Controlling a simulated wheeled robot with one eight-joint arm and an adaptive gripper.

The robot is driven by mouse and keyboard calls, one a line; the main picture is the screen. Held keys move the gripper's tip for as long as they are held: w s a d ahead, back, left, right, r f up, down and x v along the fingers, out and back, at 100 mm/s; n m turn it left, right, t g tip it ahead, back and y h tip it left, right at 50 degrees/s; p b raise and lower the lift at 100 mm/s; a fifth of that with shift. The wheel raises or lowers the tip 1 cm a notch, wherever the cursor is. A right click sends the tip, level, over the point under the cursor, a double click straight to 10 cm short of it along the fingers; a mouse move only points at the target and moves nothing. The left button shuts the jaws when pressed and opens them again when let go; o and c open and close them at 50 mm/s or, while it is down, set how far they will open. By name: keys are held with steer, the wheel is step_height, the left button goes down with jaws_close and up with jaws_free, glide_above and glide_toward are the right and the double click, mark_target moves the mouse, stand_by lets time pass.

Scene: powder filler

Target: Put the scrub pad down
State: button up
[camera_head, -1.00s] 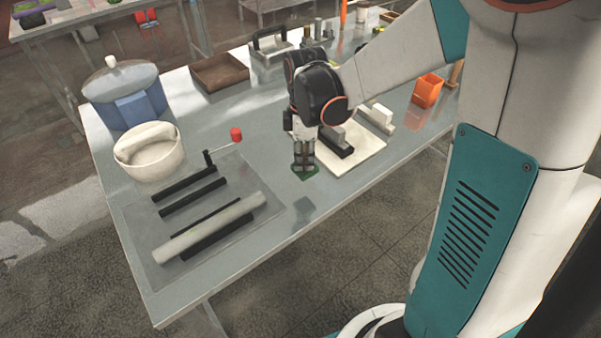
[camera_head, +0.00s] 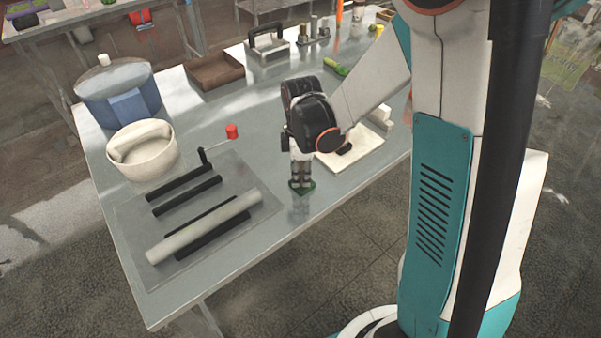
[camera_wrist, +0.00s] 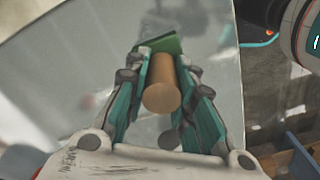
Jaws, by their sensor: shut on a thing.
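The scrub pad (camera_head: 304,192) is a small green pad with a brown round handle. My gripper (camera_head: 301,178) is shut on the handle and points down, with the pad beneath its fingertips. The pad is low over the metal table, right of the grey mat and near the front edge. I cannot tell whether it touches the tabletop. In the wrist view the brown handle (camera_wrist: 162,88) sits between the two teal-lined fingers, and the green pad (camera_wrist: 165,45) shows beyond their tips. Much of the pad is hidden by the fingers and handle.
The grey mat (camera_head: 132,218) holds a pale roller (camera_head: 205,228) and black bars. A white board (camera_head: 350,160) lies just right of my gripper. Bare table lies between mat and board.

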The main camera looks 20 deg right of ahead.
steer(key=o, duration=0.9)
steer(key=shift+f, duration=0.1)
step_height(320, 180, up, 12)
steer(key=p, duration=0.3)
steer(key=shift+d+f, duration=0.1)
steer(key=shift+s+r+p, duration=0.15)
steer(key=shift+r+p, duration=0.15)
steer(key=shift+r, duration=0.3)
steer(key=s+r+m+t, duration=0.7)
steer(key=s+r+m, duration=0.2)
steer(key=s+m, duration=0.5)
steer(key=shift+s+r+m, duration=0.3)
steer(key=shift+s+r, duration=0.05)
steer(key=shift+d+f, duration=0.1)
steer(key=shift+f, duration=0.05)
